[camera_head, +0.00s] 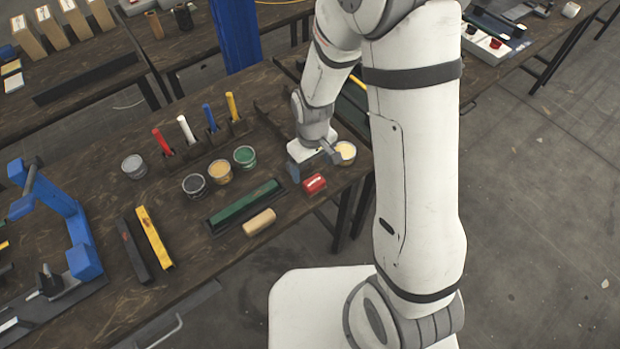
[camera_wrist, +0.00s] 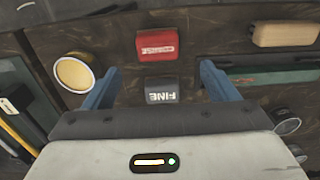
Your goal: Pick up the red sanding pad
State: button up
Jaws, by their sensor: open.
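The red sanding pad (camera_head: 315,183) is a small red block with a pale label. It lies flat on the dark wooden workbench (camera_head: 190,238) near its front edge. In the wrist view the red pad (camera_wrist: 158,44) lies beyond my fingertips, close to the middle. My gripper (camera_wrist: 160,70) is open, with its two blue fingers apart. A dark grey pad marked FINE (camera_wrist: 161,91) shows between the fingers, below the red pad in the picture. In the head view my gripper (camera_head: 314,166) is just behind the red pad, and the grey pad is hidden there.
A tan block (camera_head: 259,222) and a green bar (camera_head: 244,205) lie left of the red pad. A tin with yellow contents (camera_head: 345,152) stands close to the gripper's right. Several tins, coloured handles in holders and a blue press (camera_head: 62,213) stand further left.

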aim_at(314, 181)
notch_tip(314, 181, down, 2)
jog(key=shift+f, duration=0.25)
jog(key=f, duration=0.1)
jog(key=f+p, duration=0.1)
jog(key=f, duration=0.1)
jog(key=shift+s+d+f, duration=0.3)
jog(key=shift+f, duration=0.05)
jog(key=shift+f+p, duration=0.3)
jog(key=shift+f, duration=0.35)
jog(key=c, duration=1.1)
jog(key=shift+r, duration=0.15)
notch_tip(314, 181, up, 10)
jog(key=shift+f+b, duration=0.1)
jog(key=shift+b, duration=0.6)
